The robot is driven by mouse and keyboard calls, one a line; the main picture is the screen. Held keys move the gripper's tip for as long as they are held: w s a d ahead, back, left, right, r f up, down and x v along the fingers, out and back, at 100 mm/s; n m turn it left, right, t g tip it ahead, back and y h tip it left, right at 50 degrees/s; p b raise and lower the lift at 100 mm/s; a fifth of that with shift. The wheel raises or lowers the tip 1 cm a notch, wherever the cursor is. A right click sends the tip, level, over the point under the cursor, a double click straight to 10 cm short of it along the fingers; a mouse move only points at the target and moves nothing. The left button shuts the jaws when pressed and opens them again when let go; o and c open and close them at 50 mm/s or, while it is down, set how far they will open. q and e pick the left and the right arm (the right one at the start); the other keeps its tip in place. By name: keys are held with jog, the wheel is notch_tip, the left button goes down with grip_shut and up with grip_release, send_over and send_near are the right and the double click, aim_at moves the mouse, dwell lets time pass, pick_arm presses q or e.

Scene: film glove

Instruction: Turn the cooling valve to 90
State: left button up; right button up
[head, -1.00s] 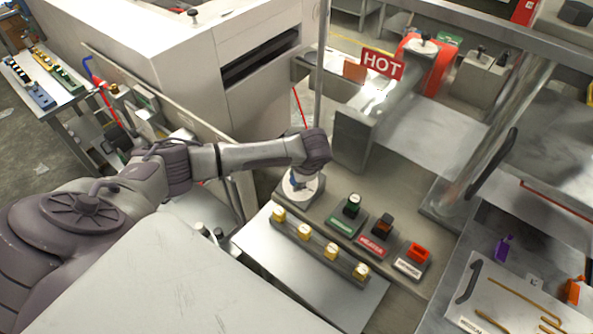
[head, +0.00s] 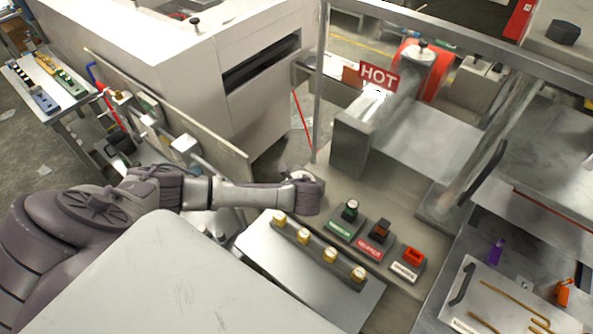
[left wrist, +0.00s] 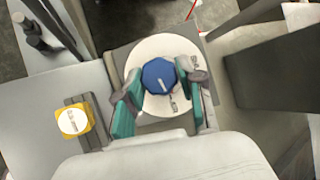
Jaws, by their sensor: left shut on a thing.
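The cooling valve is a blue faceted knob (left wrist: 159,77) with a white pointer mark, set on a round white dial plate (left wrist: 150,48). Dark lettering on the plate is too small to read. My left gripper (left wrist: 155,88) has its teal fingers on either side of the knob and is shut on it. In the head view my left wrist (head: 307,193) is over the valve; the knob and fingers are hidden there. My right gripper is in neither current view.
A row of yellow knobs (head: 304,237) lies in front of the valve; one yellow knob (left wrist: 74,121) shows in the left wrist view. Green (head: 341,229), red (head: 371,248) and white-labelled (head: 405,270) switches are to the right. A metal block (head: 352,145) and upright post stand behind.

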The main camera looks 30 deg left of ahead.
pick_arm(q)
jog(key=shift+m+t, duration=0.4)
jog(key=shift+m, duration=0.5)
jog(key=shift+f, duration=0.1)
jog(key=o, duration=1.1)
jog(key=shift+o, duration=0.2)
jog(key=shift+s, duration=0.1)
jog(key=v, duration=1.2)
jog(key=shift+s+f, duration=0.1)
